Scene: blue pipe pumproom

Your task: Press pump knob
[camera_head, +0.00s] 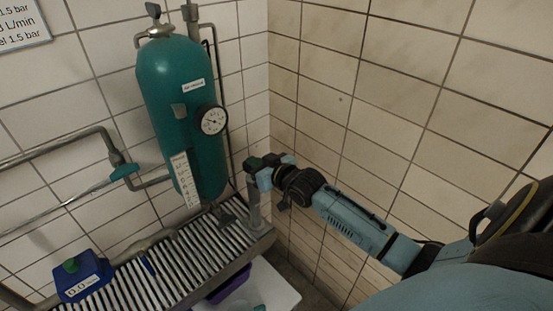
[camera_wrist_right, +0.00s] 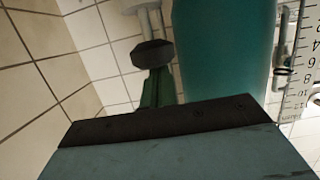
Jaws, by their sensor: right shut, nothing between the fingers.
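In the head view, my right gripper (camera_head: 266,171) reaches in from the right and is shut and empty. It is at the top of a grey upright post (camera_head: 254,208), and a dark green piece (camera_head: 253,163) shows beside the gripper. In the right wrist view, a dark rounded knob (camera_wrist_right: 152,55) stands on a pale stem. A green piece (camera_wrist_right: 158,88) shows between it and my gripper body. I cannot tell whether they touch. A blue box (camera_head: 82,277) with a green knob (camera_head: 71,265) and a display reading 0.0 sits at the lower left. My left gripper is not in view.
A tall teal tank (camera_head: 180,105) with a round gauge (camera_head: 212,119) and a printed scale (camera_head: 184,180) stands left of my right gripper. A slatted grate (camera_head: 178,256) runs below. Pipes line the left wall. A tiled wall (camera_head: 400,70) rises close on the right.

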